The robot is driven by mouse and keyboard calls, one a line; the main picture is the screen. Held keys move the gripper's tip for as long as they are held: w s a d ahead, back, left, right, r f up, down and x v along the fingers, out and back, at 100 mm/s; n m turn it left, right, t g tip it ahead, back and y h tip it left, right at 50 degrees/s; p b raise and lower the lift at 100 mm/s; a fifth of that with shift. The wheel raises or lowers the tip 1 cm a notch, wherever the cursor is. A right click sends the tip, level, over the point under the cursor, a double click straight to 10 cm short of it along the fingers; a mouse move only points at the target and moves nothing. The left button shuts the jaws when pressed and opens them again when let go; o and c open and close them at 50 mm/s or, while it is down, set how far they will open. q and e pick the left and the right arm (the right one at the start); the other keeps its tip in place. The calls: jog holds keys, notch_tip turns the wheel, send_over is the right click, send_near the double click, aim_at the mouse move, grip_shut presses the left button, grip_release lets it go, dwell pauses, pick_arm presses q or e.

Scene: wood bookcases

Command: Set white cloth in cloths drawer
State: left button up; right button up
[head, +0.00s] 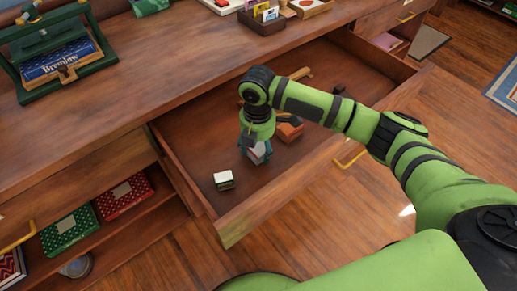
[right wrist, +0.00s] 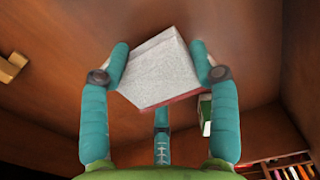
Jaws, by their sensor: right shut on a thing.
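My right gripper (head: 257,151) points down inside the open drawer (head: 190,133). Its fingers are shut on a white, block-shaped thing with a red edge (right wrist: 160,68), which looks like the white cloth, folded. In the head view this thing (head: 259,155) is mostly hidden by the fingers. Whether it touches the drawer floor I cannot tell. A small white-topped thing with a green side (head: 223,180) lies apart on the drawer floor, nearer the front left corner. My left gripper is not in view.
An orange-brown block (head: 290,131) and a dark small thing (head: 338,88) are also in the drawer. A green rack (head: 60,65) and a dark organizer (head: 264,21) stand on the top. Polka-dot boxes (head: 125,196) sit on the shelf at left.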

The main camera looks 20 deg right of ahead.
aim_at(257, 146)
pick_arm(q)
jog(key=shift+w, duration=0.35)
pick_arm(e)
jog(key=shift+f, duration=0.9)
jog(key=shift+f, duration=0.1)
jog(key=o, duration=1.1)
notch_tip(257, 146, up, 6)
jog(key=shift+w+r+p, duration=0.1)
jog(key=shift+p, duration=0.3)
notch_tip(257, 146, up, 6)
jog(key=shift+f, duration=0.1)
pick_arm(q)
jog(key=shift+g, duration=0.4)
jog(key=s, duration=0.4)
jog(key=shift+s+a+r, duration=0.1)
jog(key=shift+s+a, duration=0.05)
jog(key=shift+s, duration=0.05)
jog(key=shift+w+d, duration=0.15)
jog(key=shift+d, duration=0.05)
